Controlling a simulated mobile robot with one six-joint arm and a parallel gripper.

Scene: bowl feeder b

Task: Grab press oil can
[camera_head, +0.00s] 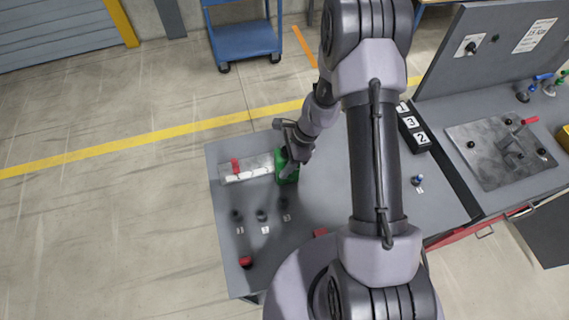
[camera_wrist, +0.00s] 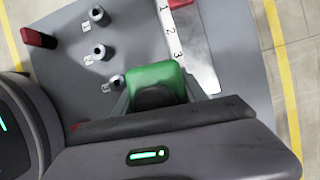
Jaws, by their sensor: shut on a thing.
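The press oil can, which I take to be the green can (camera_head: 287,174), stands at the inner end of a pale metal strip on the grey table. In the wrist view the green can (camera_wrist: 158,80) fills the space between my fingers, and its lower part is hidden by my gripper's body. My gripper (camera_head: 291,156) is shut on the green can, with my arm reaching over from the right. I cannot tell whether the can touches the table.
The pale strip (camera_head: 248,167) carries a red piece (camera_head: 235,166) and number labels. Several dark posts (camera_head: 262,215) stand in front, near a red-topped item (camera_head: 246,262). A black numbered block (camera_head: 413,130) is to the right. A blue cart (camera_head: 243,38) stands behind on the floor.

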